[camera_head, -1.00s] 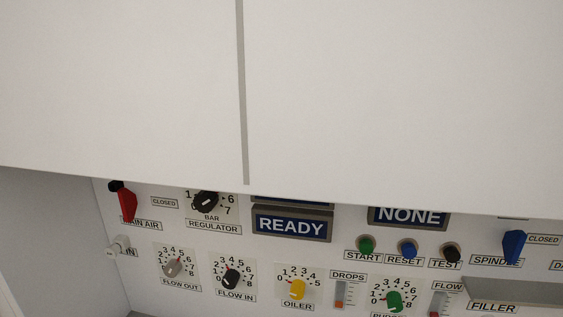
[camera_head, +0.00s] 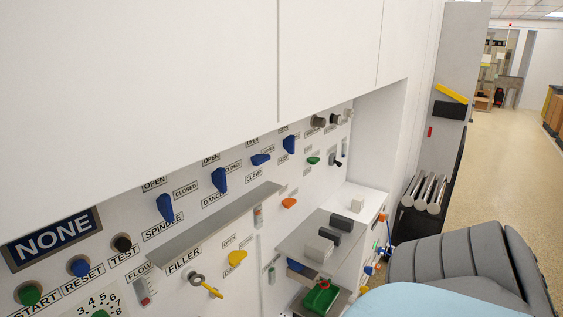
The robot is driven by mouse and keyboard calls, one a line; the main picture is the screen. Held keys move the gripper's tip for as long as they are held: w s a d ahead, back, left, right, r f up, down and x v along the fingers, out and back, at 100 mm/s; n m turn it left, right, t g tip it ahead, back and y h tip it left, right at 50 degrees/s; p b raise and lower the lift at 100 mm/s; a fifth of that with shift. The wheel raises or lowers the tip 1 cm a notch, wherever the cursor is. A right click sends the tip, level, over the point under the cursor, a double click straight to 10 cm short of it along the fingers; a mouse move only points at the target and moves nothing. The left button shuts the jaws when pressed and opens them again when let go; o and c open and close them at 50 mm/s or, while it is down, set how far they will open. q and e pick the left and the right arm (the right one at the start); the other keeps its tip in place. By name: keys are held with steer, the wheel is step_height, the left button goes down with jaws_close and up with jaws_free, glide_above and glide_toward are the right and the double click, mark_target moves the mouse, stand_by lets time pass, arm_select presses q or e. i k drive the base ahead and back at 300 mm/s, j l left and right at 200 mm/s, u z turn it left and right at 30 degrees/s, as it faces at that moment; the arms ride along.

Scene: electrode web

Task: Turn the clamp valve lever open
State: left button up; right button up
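The clamp valve lever (camera_head: 260,159) is a small blue lever on the white panel, above the CLAMP label (camera_head: 254,174). It lies nearly level in the picture, unlike the blue levers on either side of it. Small plates stand above and beside it, too small to read surely. Neither of my grippers is in view, and nothing touches the lever.
Blue spindle (camera_head: 165,208) and dancer (camera_head: 219,180) levers are to the left, and another blue lever (camera_head: 289,145) to the right. A grey shelf (camera_head: 215,222) juts out below. A grey ribbed shape (camera_head: 455,262), unidentified, fills the lower right. Open floor (camera_head: 500,150) lies beyond.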

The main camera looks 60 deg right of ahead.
mark_target(256, 160)
steer(key=z, duration=0.4)
steer(key=l+z, duration=0.1)
steer(key=z, duration=0.25)
steer(key=l+z, duration=0.1)
steer(key=z, duration=0.7)
steer(key=k+l, duration=0.05)
steer(key=l, duration=0.05)
